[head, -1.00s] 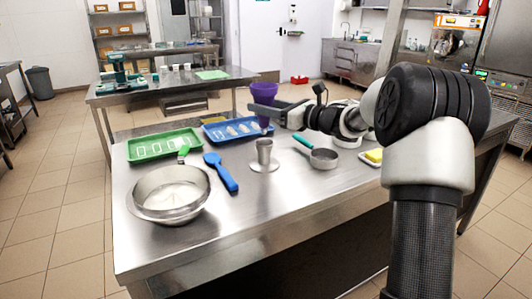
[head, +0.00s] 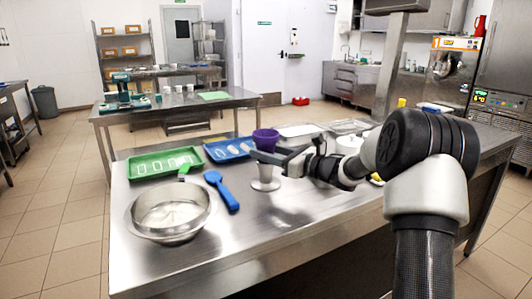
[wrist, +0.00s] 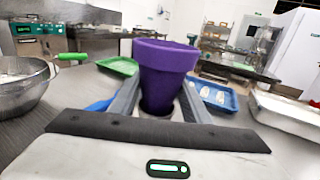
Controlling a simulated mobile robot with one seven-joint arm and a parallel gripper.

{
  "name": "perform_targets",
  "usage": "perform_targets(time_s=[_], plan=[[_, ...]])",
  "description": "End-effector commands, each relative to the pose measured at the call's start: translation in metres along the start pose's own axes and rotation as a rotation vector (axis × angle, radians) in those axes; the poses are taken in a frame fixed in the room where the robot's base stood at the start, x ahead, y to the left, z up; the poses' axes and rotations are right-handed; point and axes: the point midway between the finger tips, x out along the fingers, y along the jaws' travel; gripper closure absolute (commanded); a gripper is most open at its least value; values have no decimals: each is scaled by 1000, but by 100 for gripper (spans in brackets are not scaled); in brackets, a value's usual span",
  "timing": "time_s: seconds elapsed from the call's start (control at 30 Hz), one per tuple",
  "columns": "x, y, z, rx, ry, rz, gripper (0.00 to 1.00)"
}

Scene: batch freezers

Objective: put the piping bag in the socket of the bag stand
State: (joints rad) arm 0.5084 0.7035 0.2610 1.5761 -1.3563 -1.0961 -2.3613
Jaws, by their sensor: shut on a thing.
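The purple piping bag (head: 266,138) is wide at its top and stands about upright directly above the bag stand (head: 265,184), a metal cup on a round base. My gripper (head: 264,155) is shut on the bag, with its fingers on either side of it. The bag also shows in the wrist view (wrist: 165,68), between the two fingers and narrowing downward. The fingers and the bag hide most of the socket's mouth. I cannot tell whether the bag's tip is inside it.
A blue scoop (head: 222,190) and a metal bowl (head: 168,212) lie left of the stand. A green tray (head: 165,164) and a blue tray (head: 228,150) lie behind.

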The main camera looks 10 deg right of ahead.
Motion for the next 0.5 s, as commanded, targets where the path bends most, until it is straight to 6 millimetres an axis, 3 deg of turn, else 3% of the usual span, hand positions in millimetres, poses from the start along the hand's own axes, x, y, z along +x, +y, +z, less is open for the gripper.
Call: perform_targets(time_s=[0.2, 0.23, 0.3, 0.33, 0.5], plan=[[0, 0, -5, 0, -1, 1, 78], [0, 0, -4, 0, 0, 0, 53], [0, 0, -4, 1, 0, 0, 42], [0, 0, -4, 0, 0, 0, 38], [0, 0, -4, 0, 0, 0, 38]])
